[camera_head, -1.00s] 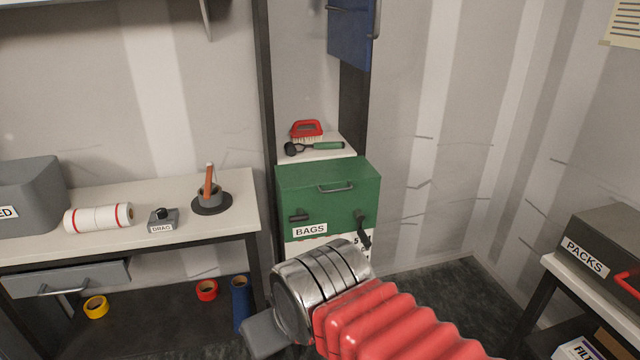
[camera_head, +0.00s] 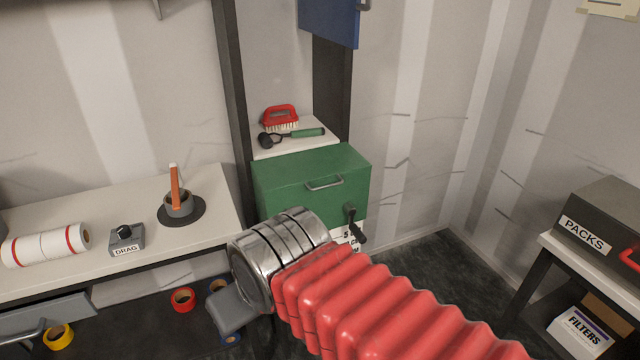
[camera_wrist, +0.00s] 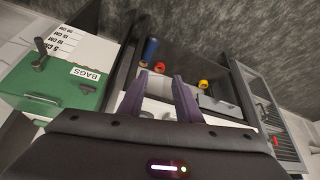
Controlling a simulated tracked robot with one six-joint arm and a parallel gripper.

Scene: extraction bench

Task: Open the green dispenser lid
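The green dispenser (camera_head: 290,180) stands against the post in the head view. Its green lid (camera_head: 345,161) is closed, with a metal handle (camera_head: 325,183) at its front edge. A black crank (camera_head: 355,225) sticks out at the front right. My arm hides the lower left front in the head view. In the wrist view the dispenser (camera_wrist: 60,88) is at the left, with its BAGS label (camera_wrist: 86,74) in sight. My gripper (camera_wrist: 160,76) is open and empty there, to the right of the dispenser and apart from it. Its fingers are hidden in the head view.
A shelf (camera_head: 262,152) behind the dispenser holds a red brush (camera_head: 280,117) and a green-handled tool (camera_head: 305,133). A blue panel (camera_head: 330,20) hangs above. The left bench (camera_head: 130,195) holds rolls and a DRAG block (camera_head: 126,240). A PACKS case (camera_head: 600,225) stands at the right.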

